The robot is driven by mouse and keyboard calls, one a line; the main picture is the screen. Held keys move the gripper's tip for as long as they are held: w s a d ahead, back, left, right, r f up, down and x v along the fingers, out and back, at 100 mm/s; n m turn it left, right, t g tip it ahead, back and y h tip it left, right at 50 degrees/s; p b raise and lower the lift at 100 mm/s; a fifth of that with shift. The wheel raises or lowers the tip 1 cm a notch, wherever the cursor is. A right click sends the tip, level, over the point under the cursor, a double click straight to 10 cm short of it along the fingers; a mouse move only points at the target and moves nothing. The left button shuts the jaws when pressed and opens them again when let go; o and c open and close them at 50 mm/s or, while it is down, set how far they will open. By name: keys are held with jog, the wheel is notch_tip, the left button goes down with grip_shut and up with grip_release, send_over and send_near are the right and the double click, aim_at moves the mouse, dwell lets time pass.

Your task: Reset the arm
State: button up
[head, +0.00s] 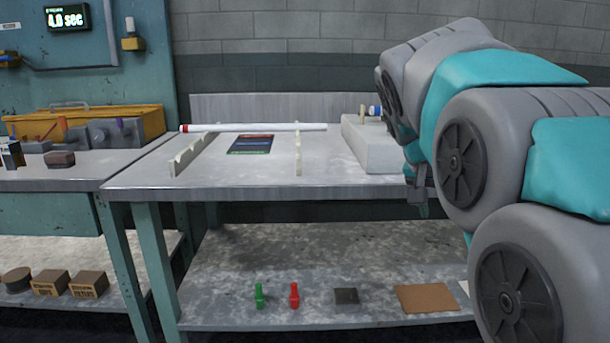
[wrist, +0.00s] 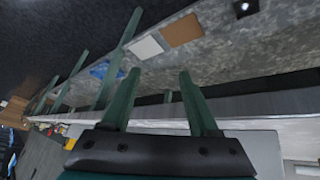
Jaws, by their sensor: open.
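My arm fills the right side of the head view, bent, with its grey and teal links in front of the table's right end. My gripper (wrist: 159,74) shows in the wrist view with its two dark green fingers apart and nothing between them. In the head view only a small part of it shows below the arm, by the table's front right edge; the rest is hidden. In the wrist view the table's edge runs across behind the fingers.
A white tube (head: 255,127) lies across two notched racks on the table (head: 225,192). A pale block (head: 372,148) stands close to my arm. The lower shelf (head: 225,285) holds a green piece (head: 259,295), a red piece (head: 294,295) and a brown mat (head: 425,298). The mid-table is mostly clear.

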jog(key=s+a+f+n+g+y+b, duration=0.1)
jog(key=s+a+f+n+g+y, duration=0.1)
jog(key=s+f, duration=1.1)
jog(key=s+a+f+n+g+y+b, duration=0.1)
jog(key=s+a+f+n, duration=0.4)
jog(key=s+f, duration=0.9)
jog(key=s+a+g+y, duration=0.1)
jog(key=s+a+g, duration=0.1)
jog(key=s, duration=0.2)
jog(key=shift+s+g+y, duration=0.2)
jog(key=shift+g+y, duration=0.1)
jog(key=shift+y, duration=0.1)
jog(key=shift+f, duration=0.1)
